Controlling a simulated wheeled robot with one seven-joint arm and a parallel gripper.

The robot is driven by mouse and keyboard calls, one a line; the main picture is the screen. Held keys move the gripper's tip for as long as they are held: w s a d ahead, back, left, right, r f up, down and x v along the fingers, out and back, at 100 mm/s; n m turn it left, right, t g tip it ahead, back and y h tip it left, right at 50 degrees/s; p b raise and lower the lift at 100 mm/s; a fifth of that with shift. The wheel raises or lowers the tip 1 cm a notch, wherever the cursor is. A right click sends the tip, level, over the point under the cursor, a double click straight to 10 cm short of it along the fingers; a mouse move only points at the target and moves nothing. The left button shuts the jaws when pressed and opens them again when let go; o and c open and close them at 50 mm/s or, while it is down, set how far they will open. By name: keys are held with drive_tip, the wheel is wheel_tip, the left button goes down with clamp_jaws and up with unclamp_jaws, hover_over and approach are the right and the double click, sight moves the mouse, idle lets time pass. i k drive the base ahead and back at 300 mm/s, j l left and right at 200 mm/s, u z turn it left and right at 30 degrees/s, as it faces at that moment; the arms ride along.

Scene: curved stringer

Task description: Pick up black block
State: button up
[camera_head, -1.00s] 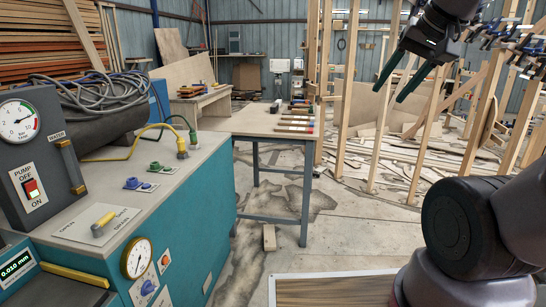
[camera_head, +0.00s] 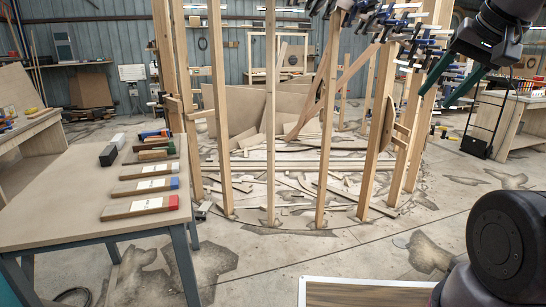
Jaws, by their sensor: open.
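My gripper (camera_head: 440,88) hangs at the upper right, high above the floor and far from the table. Its two dark green fingers are apart with nothing between them.
Several labelled wooden pieces with coloured ends (camera_head: 145,207) lie on the table's right side. Upright timber posts (camera_head: 270,120) with clamps on top stand in a curve mid-view. Wood scraps (camera_head: 285,180) cover the floor behind them. Open concrete floor lies in front.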

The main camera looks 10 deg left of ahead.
sight(107, 158)
drive_tip(key=i+u, duration=0.1)
drive_tip(key=i, duration=0.4)
drive_tip(key=i+l+u, duration=0.1)
drive_tip(key=i, duration=0.4)
drive_tip(key=i+l+u, duration=0.1)
drive_tip(key=i, duration=0.4)
drive_tip(key=i+l+u, duration=0.1)
drive_tip(key=i+l, duration=0.15)
drive_tip(key=i, duration=0.25)
drive_tip(key=i+j+u, duration=0.1)
drive_tip(key=i+u, duration=0.2)
drive_tip(key=u, duration=0.15)
drive_tip(key=i+u, duration=0.25)
drive_tip(key=u, duration=0.15)
drive_tip(key=i+l+u, duration=0.1)
drive_tip(key=i+u, duration=0.2)
drive_tip(key=u, duration=0.15)
drive_tip(key=i+l+u, duration=0.2)
drive_tip(key=u, duration=0.2)
drive_tip(key=i+l+u, duration=0.25)
drive_tip(key=u, duration=0.2)
drive_tip(key=i+l+u, duration=0.3)
drive_tip(key=u, duration=0.15)
drive_tip(key=i+l+u, duration=0.45)
drive_tip(key=k, duration=0.1)
